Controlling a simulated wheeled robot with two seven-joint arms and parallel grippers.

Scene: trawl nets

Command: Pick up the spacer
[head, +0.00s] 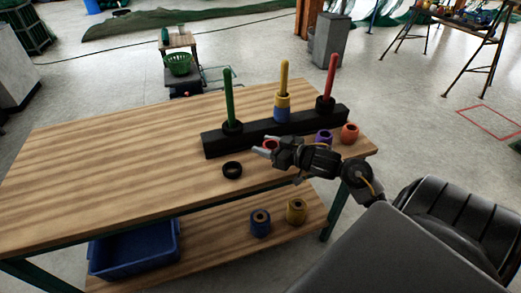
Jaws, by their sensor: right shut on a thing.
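My right gripper (267,149) reaches in from the right over the table, in front of the black peg board. It is shut on a red spacer (270,144), mostly hidden by the fingers; I cannot tell whether the spacer touches the table. A black ring spacer (232,170) lies on the table to the left of the gripper. A purple spacer (324,137) and an orange-red spacer (350,133) stand on the table behind my right arm. My left gripper is out of view.
The peg board (222,143) has a green peg (229,95) and a red peg (331,77), each with a black ring, and a yellow peg (284,75) with yellow and blue spacers. The lower shelf holds blue (260,222) and yellow (296,210) spacers. The table's left is clear.

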